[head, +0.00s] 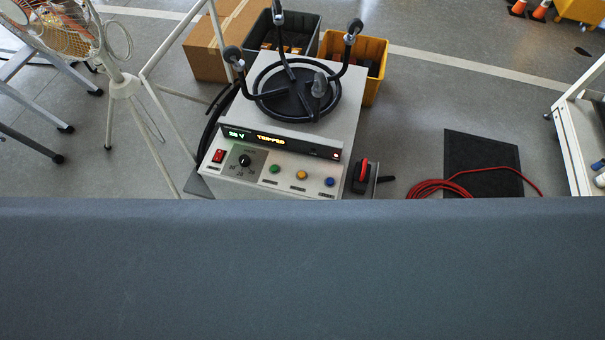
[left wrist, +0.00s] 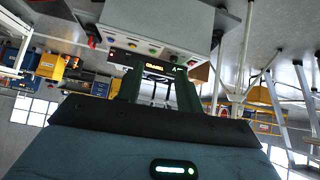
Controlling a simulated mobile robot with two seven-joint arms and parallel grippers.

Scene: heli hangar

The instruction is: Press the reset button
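In the head view a grey power unit (head: 290,160) stands on the floor, its display (head: 270,138) reading "28 V" in green and "TRIPPED" in amber. Its panel has a red rocker switch (head: 218,156), a black rotary knob (head: 244,161), and green (head: 275,169), yellow (head: 302,175) and blue (head: 330,181) buttons. Their labels are too small to read, so I cannot tell which is reset. In the left wrist view my left gripper (left wrist: 158,72) is open and empty, its dark fingers apart, with the unit (left wrist: 155,17) upside down beyond them. My right gripper is not in view.
A blue-grey surface, possibly part of me, fills the lower head view.

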